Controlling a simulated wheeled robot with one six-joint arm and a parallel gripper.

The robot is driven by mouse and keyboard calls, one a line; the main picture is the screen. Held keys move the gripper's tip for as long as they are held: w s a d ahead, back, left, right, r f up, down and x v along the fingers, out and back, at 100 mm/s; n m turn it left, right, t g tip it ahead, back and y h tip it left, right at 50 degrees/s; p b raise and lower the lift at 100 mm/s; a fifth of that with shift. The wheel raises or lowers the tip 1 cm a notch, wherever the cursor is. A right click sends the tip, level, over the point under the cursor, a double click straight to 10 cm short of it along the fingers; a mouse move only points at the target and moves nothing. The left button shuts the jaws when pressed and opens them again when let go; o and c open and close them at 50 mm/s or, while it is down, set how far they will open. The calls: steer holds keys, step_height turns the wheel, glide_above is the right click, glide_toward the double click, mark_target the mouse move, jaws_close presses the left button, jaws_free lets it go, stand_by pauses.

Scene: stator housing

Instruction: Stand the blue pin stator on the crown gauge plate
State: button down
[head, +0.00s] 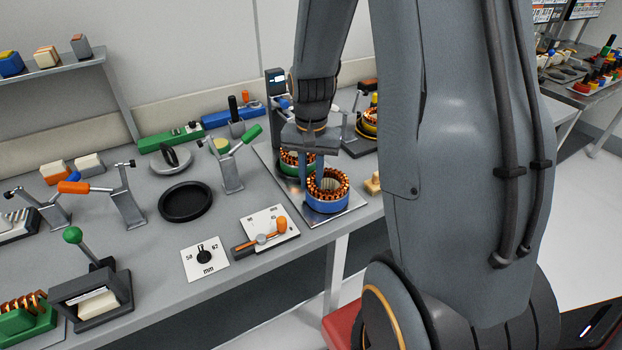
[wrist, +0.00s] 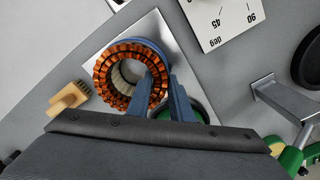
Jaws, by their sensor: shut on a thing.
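The blue pin stator (head: 327,204) is a blue ring with copper windings, upright at the front end of a bright metal plate (head: 349,211). My gripper (head: 311,174) points down at its back edge. In the wrist view the fingers (wrist: 163,92) are shut on the stator's ring wall, and its copper crown (wrist: 104,75) and pale bore show. The metal plate (wrist: 150,26) lies under it; I cannot tell whether the stator touches it. A green stator (head: 288,170) stands just behind, partly hidden by my gripper. It is unclear whether this plate is the crown gauge plate.
A white angle card (head: 281,232) with an orange lever lies left of the plate. A small wooden brush (head: 373,184) is at its right. A green-handled clamp (head: 232,165) and a black round tray (head: 185,202) stand to the left. The table's front edge is close.

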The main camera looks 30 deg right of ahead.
steer(key=c, duration=1.6)
jaws_free()
steer(key=shift+f, duration=0.1)
step_height(320, 180, up, 12)
steer(key=b, duration=0.2)
steer(key=s+a+f+n, duration=0.2)
steer(key=s+a, duration=0.1)
steer(key=s+a+f+n, duration=0.3)
steer(key=s, duration=0.1)
steer(key=s+a+f+n+t, duration=0.1)
steer(key=s+a+f+n, duration=0.1)
steer(key=s+a+f, duration=0.1)
steer(key=shift+s+a+n, duration=0.15)
steer(key=shift+a+n, duration=0.2)
steer(key=shift+n, duration=0.05)
